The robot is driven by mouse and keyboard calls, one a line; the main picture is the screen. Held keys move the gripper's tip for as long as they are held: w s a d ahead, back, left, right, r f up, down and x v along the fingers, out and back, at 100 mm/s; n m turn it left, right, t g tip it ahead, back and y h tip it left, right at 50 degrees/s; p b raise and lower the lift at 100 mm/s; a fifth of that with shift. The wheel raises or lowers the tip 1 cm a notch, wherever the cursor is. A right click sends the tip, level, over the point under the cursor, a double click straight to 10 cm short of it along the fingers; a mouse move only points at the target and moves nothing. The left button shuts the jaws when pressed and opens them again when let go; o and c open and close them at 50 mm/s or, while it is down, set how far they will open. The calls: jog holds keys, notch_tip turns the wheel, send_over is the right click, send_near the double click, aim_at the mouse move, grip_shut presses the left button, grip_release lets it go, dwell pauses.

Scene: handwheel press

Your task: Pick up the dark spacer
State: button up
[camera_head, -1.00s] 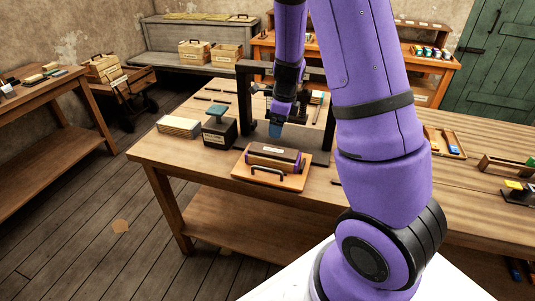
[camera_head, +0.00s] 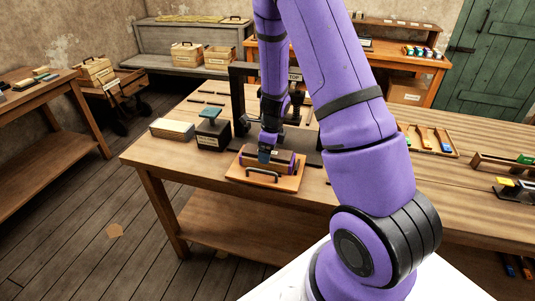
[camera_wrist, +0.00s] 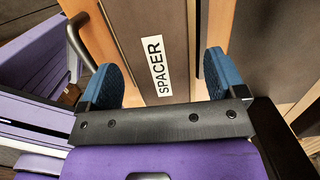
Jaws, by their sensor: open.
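The dark spacer (camera_head: 284,159) is a long dark brown block lying on a wooden tray (camera_head: 268,181) with a black handle, at the front of the workbench. In the wrist view the spacer (camera_wrist: 140,18) bears a white label reading SPACER. My gripper (camera_head: 265,154) is over the spacer in the head view. In the wrist view my gripper (camera_wrist: 163,62) is open, with one blue finger to each side of the labelled face. I cannot tell how far the fingertips are above it. My gripper hides part of the spacer in the head view.
A black press frame (camera_head: 238,100) stands just behind the tray. A dark block with a green top (camera_head: 212,130) and a pale stack (camera_head: 172,129) stand to the left. Bare bench top (camera_head: 160,161) lies in front of these. Small trays (camera_head: 425,137) lie at the right.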

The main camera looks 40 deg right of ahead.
jog(key=c, duration=1.1)
jog(key=shift+o, duration=0.2)
